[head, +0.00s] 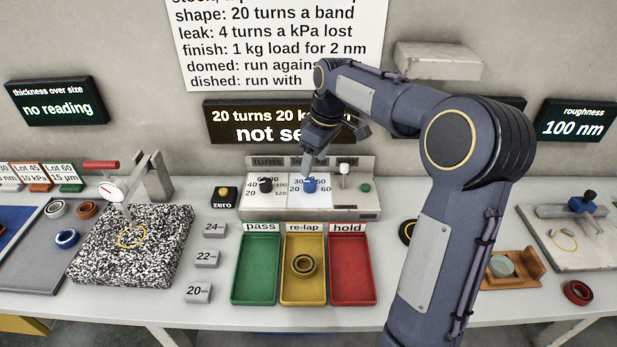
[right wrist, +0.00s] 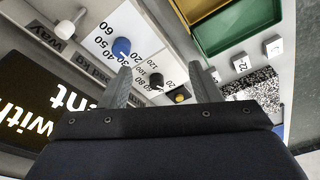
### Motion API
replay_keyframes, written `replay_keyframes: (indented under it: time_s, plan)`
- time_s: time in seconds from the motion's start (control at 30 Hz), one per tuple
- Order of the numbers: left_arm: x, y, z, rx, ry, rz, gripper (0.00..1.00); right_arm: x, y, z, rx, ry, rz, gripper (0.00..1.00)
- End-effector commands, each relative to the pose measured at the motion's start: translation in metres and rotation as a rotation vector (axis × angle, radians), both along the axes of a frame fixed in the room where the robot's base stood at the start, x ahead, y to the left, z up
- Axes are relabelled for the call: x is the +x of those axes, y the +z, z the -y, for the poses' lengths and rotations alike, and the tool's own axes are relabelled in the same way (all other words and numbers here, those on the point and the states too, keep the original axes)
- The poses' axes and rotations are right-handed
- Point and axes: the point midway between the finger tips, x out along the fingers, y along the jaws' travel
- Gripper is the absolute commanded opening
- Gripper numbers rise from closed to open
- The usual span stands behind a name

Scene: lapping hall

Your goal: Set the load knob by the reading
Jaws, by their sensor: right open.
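The load knob is a blue knob (head: 309,185) on a white dial plate marked from 20 to 60, on the grey control box (head: 355,211). It also shows in the right wrist view (right wrist: 121,47). Its pointer is too small to read. A black knob (head: 265,186) for turns sits to its left. My right gripper (head: 308,163) is open and empty, just above the blue knob, not visibly gripping it. The dark display (head: 230,122) reads "20 turns 20 k…" and "not se…", partly hidden by my arm. The roughness display (head: 573,120) reads 100 nm. My left gripper is not in view.
A white lever (head: 344,172) and a green button (head: 365,187) are right of the blue knob. Green, yellow and red trays stand in front; the yellow tray (head: 290,293) holds a ring. The wall chart (head: 280,40) says "finish: 1 kg load for 2 nm". The thickness display (head: 57,102) shows no reading.

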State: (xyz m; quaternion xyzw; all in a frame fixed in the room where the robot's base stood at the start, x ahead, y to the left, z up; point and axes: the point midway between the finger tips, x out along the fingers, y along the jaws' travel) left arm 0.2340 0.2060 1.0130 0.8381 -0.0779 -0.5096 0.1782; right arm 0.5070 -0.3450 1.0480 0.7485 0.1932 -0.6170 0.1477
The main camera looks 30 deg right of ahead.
Motion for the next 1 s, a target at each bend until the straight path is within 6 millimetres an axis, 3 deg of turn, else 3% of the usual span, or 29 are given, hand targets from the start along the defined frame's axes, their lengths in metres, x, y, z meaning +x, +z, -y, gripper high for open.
replay_keyframes:
  time_s: [0.03, 0.1, 0.3, 0.57, 0.8, 1.0]
  plan:
    - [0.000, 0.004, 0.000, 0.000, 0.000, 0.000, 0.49, 0.024, -0.014, 0.009, -0.026, 0.044, -0.032, 0.57]
    - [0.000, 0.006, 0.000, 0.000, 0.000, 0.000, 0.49, 0.049, -0.031, 0.020, -0.059, 0.110, -0.066, 0.57]
    - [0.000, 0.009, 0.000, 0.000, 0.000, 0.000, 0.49, 0.089, -0.072, 0.038, -0.116, 0.236, -0.134, 0.57]
    - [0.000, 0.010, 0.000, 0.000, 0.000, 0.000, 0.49, 0.097, -0.097, 0.042, -0.130, 0.272, -0.154, 0.57]
    - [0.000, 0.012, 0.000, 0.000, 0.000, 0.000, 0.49, 0.096, -0.136, 0.042, -0.128, 0.270, -0.154, 0.57]
    - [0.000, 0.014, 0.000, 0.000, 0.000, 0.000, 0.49, 0.097, -0.157, 0.041, -0.128, 0.269, -0.152, 0.57]
